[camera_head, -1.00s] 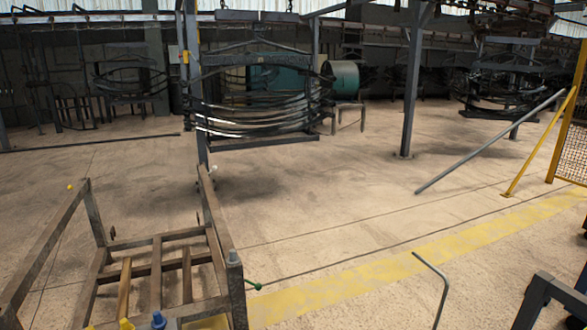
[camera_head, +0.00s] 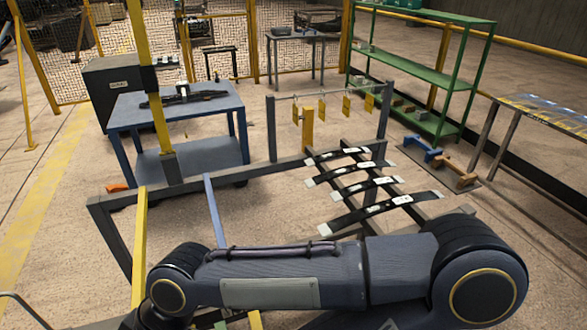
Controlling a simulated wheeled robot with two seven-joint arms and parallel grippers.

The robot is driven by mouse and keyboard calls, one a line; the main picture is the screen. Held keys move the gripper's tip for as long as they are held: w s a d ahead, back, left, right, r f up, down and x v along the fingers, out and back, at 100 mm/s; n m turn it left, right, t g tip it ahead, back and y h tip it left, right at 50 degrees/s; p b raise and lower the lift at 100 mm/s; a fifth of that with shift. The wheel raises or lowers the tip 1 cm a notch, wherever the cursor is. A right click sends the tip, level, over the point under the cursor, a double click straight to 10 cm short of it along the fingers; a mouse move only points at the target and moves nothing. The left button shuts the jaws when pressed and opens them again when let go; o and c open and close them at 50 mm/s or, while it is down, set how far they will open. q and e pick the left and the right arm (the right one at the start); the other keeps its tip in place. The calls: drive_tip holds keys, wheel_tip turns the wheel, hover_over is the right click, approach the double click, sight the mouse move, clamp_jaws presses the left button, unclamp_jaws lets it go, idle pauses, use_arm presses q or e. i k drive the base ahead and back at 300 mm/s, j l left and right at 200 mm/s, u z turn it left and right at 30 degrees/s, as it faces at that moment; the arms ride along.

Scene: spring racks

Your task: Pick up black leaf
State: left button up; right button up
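Several black leaves, curved dark strips with pale label patches, lie across a dark metal rack (camera_head: 393,212) right of centre. The nearest and longest black leaf (camera_head: 380,209) lies at the front of the row. Behind it are another black leaf (camera_head: 362,188) and a farther black leaf (camera_head: 337,154). One of my arms stretches across the bottom of the view, in front of the rack, and hides part of its lower frame. Neither gripper can be made out; the arm's far end runs down at the bottom left.
A blue table (camera_head: 128,112) with a dark item on it stands at the left. A green shelf (camera_head: 432,72) is at the back right. A yellow post (camera_head: 148,80) rises at the left. Hanging yellow tags (camera_head: 346,106) are behind the leaves. Open floor lies far left.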

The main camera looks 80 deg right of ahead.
sight(312, 182)
drive_tip(key=z, duration=3.2)
drive_tip(key=l+u, duration=0.1)
drive_tip(key=u, duration=0.35)
drive_tip(key=i+l+u, duration=0.15)
drive_tip(key=u, duration=0.25)
drive_tip(key=l+u, duration=0.1)
drive_tip(key=u, duration=0.35)
drive_tip(key=l+u, duration=0.15)
drive_tip(key=u, duration=0.25)
drive_tip(key=l+u, duration=0.25)
drive_tip(key=l, duration=0.35)
drive_tip(key=k+l+u, duration=0.1)
drive_tip(key=l+u, duration=0.15)
drive_tip(key=l, duration=0.3)
drive_tip(key=k+l+u, duration=0.1)
drive_tip(key=l+u, duration=0.2)
drive_tip(key=l, duration=0.3)
drive_tip(key=k+l, duration=0.1)
drive_tip(key=l, duration=0.3)
drive_tip(key=k+l, duration=0.15)
drive_tip(key=l, duration=0.3)
